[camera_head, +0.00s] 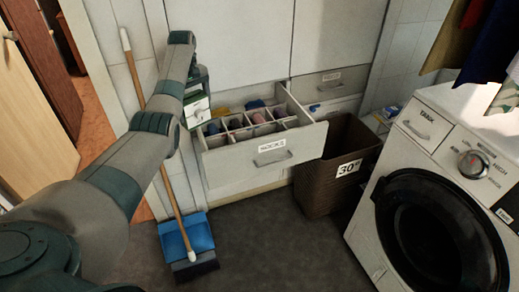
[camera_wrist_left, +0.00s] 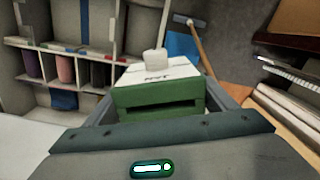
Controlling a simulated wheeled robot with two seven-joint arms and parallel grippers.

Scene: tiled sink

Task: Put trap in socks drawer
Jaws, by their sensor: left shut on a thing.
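The trap (camera_head: 197,112) is a small green and white box with a pale knob. It is held at the left rear corner of the open drawer, and I cannot tell its exact height above it. In the left wrist view the trap (camera_wrist_left: 160,92) sits between the two jaws. My left gripper (camera_head: 199,92) is shut on it. The socks drawer (camera_head: 263,162), labelled SOCKS, is pulled out and divided into compartments holding rolled socks. Its compartments also show at the left of the left wrist view (camera_wrist_left: 88,58). My right gripper is not in view.
A brown basket (camera_head: 328,175) marked 30° stands right of the drawer. A washing machine (camera_head: 437,190) is at the right. A broom with a wooden handle (camera_head: 158,140) and a blue dustpan (camera_head: 190,237) stand left of the drawer. The dark floor in front is clear.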

